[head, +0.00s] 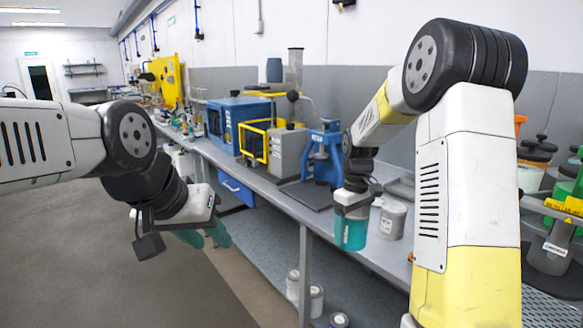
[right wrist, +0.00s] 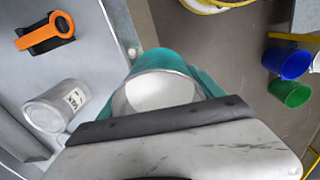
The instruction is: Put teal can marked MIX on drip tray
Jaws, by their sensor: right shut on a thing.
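My right gripper (head: 351,212) is shut on a teal can (head: 350,235), held upright near the bench's front edge. In the right wrist view the can (right wrist: 160,92) shows a pale round top between the teal fingers; I cannot read its marking. My left gripper (head: 204,236) hangs empty over the floor at the left, its teal fingers apart. I cannot tell for sure which thing is the drip tray; a perforated metal surface (head: 545,306) lies at the bottom right, and a flat grey tray (head: 402,187) lies on the bench behind the can.
A pale grey can (head: 392,221) stands on the bench (head: 285,190) just right of the held can. A blue press (head: 323,155) and boxy machines stand behind. Several cans (head: 316,300) sit below the bench. Buckets (right wrist: 289,92) stand on the floor. Machines crowd the right side.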

